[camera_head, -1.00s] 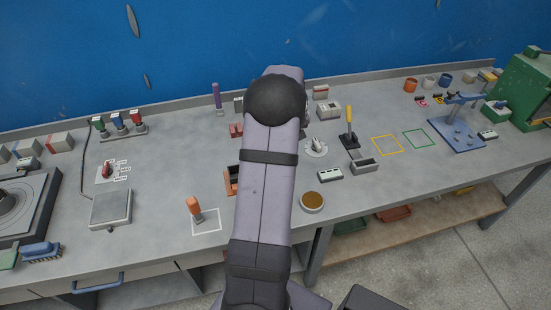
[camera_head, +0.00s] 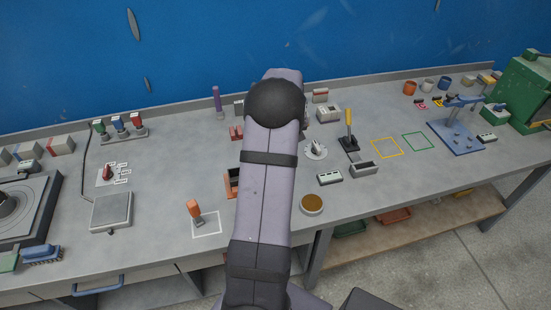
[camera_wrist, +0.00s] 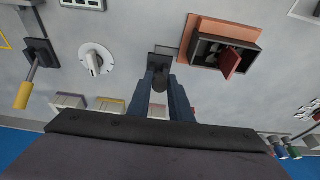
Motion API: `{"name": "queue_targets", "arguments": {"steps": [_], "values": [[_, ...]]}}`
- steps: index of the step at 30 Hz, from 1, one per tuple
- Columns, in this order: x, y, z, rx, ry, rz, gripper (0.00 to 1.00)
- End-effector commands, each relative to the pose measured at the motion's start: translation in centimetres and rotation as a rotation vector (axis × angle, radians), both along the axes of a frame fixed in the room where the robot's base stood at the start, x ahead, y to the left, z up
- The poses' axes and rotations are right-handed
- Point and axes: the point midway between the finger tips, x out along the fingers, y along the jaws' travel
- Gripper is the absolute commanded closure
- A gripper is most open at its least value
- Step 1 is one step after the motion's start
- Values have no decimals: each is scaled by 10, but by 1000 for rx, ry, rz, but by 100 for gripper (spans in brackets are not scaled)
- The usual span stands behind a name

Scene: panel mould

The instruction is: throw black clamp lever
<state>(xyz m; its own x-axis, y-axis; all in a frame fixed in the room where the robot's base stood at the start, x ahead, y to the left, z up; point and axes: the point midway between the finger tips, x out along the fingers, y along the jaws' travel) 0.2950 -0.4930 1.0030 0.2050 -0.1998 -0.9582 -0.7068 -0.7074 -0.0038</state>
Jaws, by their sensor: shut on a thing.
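In the wrist view, the two dark blue fingers of my gripper (camera_wrist: 160,88) are closed around the upper end of the black clamp lever (camera_wrist: 159,64). The lever stands on a small dark base fixed to the grey bench, and the base shows just beyond the fingertips. The fingers hide part of the lever, so its exact tilt cannot be told. In the head view, my arm covers both the gripper and the black lever.
An orange-framed box with a red flap (camera_wrist: 231,63) is close to the right of the fingers in the wrist view. A white dial (camera_wrist: 94,60) and a yellow-handled lever (camera_wrist: 27,85) stand to the left. The blue wall (camera_head: 400,40) rises behind the bench.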

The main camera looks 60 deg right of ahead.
Motion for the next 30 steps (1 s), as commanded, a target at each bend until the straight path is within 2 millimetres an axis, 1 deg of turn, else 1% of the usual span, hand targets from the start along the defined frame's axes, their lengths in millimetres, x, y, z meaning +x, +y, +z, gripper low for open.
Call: {"name": "queue_targets", "arguments": {"steps": [1, 4, 20, 30], "values": [[5, -5, 7, -15, -8, -1, 100], [7, -8, 9, -18, -9, -1, 100], [10, -12, 12, -22, -12, -2, 100], [18, -19, 17, -23, -11, 0, 100]]}}
